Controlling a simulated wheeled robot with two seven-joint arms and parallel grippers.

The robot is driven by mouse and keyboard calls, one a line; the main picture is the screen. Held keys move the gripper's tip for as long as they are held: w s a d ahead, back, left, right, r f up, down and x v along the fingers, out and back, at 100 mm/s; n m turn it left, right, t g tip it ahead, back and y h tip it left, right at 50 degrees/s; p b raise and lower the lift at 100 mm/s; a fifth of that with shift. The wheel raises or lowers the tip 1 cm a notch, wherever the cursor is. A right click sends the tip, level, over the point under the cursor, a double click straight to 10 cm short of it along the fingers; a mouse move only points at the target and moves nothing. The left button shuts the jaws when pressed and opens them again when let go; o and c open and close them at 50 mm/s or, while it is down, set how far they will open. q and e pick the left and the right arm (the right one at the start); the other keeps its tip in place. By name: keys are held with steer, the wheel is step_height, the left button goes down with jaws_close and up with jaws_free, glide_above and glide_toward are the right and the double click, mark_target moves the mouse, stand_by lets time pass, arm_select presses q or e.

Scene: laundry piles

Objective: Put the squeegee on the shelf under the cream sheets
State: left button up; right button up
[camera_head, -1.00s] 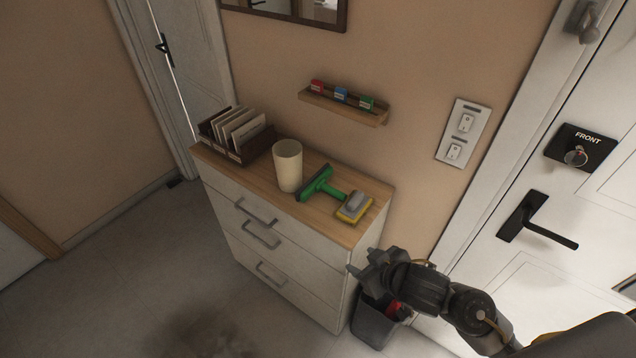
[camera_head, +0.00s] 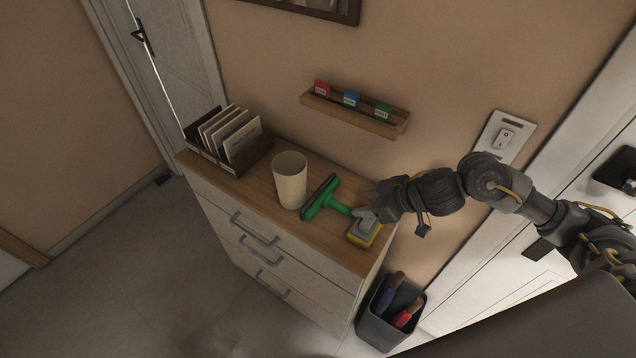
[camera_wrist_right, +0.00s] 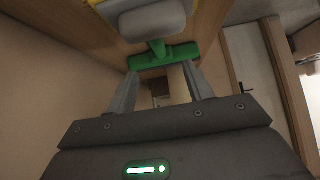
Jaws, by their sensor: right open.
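The green squeegee (camera_head: 325,199) lies on the wooden top of the dresser, between a cream cup and a yellow sponge. Its dark-edged head is to the left and its handle points right, toward my right gripper (camera_head: 361,213). My right gripper is open and empty, close to the handle's end and by the sponge. In the right wrist view the squeegee (camera_wrist_right: 165,57) shows beyond the open fingers (camera_wrist_right: 161,82), apart from them. My left gripper is not in view. I see no cream sheets that I can make out.
The cream cup (camera_head: 290,180) stands left of the squeegee. The yellow and grey sponge (camera_head: 363,236) lies at the dresser's right end. A dark rack of cards (camera_head: 230,145) stands at the left. A small wall ledge (camera_head: 353,115) holds colored tags. A grey bin (camera_head: 380,329) stands on the floor.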

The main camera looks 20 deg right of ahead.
mark_target(340, 204)
steer(key=shift+w+a+f, duration=0.35)
steer(key=shift+a+f, duration=0.35)
steer(key=shift+f, duration=0.05)
steer(key=shift+x, duration=1.25)
steer(key=shift+w+a+f, duration=0.1)
steer(key=shift+w+f, duration=0.05)
steer(key=shift+w, duration=0.25)
steer(key=shift+w+a+f, duration=0.15)
steer(key=shift+w+f, duration=0.05)
steer(key=shift+w, duration=0.05)
steer(key=x, duration=0.4)
steer(key=shift+w, duration=0.3)
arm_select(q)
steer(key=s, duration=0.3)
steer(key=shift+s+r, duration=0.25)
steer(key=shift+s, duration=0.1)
arm_select(e)
steer(key=shift+c, duration=0.2)
